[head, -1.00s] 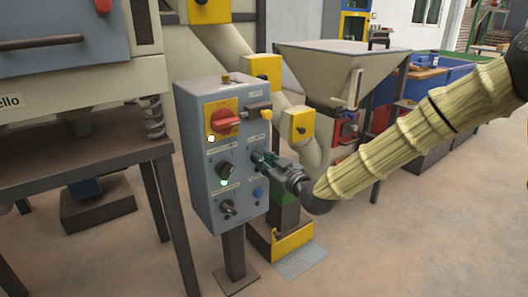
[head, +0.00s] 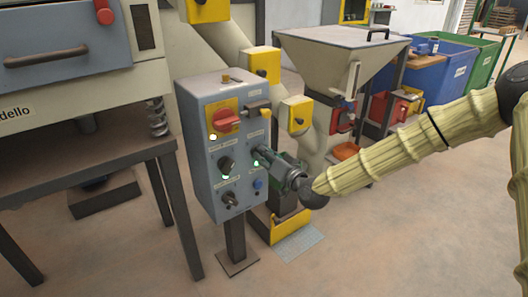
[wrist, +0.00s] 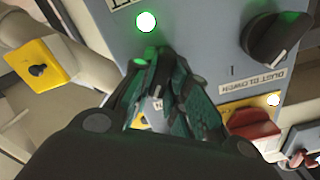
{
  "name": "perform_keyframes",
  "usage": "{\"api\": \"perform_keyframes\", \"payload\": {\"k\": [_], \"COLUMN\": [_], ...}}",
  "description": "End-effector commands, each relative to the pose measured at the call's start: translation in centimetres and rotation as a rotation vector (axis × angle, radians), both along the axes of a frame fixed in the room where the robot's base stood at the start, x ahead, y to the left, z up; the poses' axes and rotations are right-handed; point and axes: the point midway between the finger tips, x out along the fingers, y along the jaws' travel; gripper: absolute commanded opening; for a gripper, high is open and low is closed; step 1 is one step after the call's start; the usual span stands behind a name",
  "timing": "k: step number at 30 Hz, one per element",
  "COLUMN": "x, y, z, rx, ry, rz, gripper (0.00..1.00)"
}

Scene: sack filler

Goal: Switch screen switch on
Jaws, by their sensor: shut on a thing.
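The grey control box (head: 212,190) stands on a post in the head view, facing me. My gripper (head: 258,156) is at the box's right column. In the wrist view its dark green-tinted fingers (wrist: 165,85) are shut around a small dark knob (wrist: 156,78), which is mostly hidden between them. I take it for the screen switch; its label is hidden. A bright green lamp beside it is lit (wrist: 146,22), also seen in the head view (head: 256,164). The knob's exact angle is hard to tell.
The black dust blower knob (wrist: 278,38) sits beside my fingers, and the red main switch (head: 226,120) is above it on the box. A lower knob (head: 230,199) and a blue button (head: 258,183) are close by. A hopper (head: 340,65) stands behind. The floor at right is clear.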

Motion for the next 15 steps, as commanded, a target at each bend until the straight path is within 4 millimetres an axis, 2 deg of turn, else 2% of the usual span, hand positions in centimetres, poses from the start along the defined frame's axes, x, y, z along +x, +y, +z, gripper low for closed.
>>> {"api": "perform_keyframes", "payload": {"k": [15], "x": [0.2], "y": [-0.19], "z": [0.09], "rx": [0.089], "ry": [0.06], "rz": [-0.004], "gripper": [0.0]}}
